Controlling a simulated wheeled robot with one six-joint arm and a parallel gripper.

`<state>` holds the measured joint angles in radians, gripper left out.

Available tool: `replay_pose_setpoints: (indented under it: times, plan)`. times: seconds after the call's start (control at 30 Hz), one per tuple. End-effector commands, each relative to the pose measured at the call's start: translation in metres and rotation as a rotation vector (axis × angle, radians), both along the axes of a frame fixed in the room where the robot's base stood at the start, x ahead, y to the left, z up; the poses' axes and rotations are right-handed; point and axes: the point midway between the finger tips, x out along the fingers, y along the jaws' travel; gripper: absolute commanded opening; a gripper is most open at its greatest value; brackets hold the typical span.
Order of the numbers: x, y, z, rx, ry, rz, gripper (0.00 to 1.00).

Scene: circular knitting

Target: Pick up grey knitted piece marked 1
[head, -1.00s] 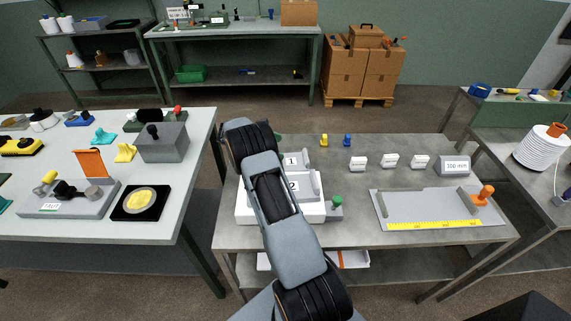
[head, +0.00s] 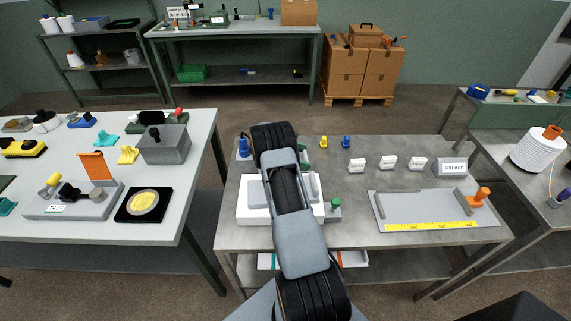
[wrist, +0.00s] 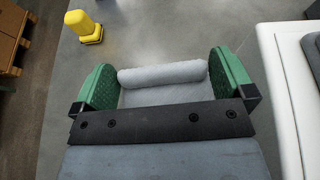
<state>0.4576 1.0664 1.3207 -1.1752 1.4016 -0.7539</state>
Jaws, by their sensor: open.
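A grey knitted piece (wrist: 163,74), with a rolled edge on its far side, lies on the table in the wrist view. By its place it is the piece marked 1; its number is hidden. My gripper (wrist: 166,66) is open, with one green finger at each end of the roll. The gaps are very small, and I cannot tell whether the fingers touch it. In the head view my arm covers the gripper and most of this piece. A second grey piece (head: 317,186) shows on the white tray (head: 254,214); the tray edge also shows in the wrist view (wrist: 284,90).
A yellow peg (head: 323,142) stands close by and shows in the wrist view (wrist: 85,28). A blue peg (head: 346,142), small white cards (head: 388,162) and a grey board with a yellow ruler (head: 410,208) stand to the right. A green-knobbed thing (head: 334,206) is beside the tray.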

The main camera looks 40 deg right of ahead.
Motion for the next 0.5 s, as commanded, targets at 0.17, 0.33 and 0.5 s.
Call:
replay_pose_setpoints:
  times: [0.17,0.33,0.5]
  plan:
    - [-0.0078,-0.0106,-0.0047,0.000,0.000,0.001,1.00]
    - [-0.0075,-0.0104,-0.0052,0.000,0.000,0.001,1.00]
    - [-0.0075,-0.0103,-0.0051,0.000,0.000,0.001,0.84]
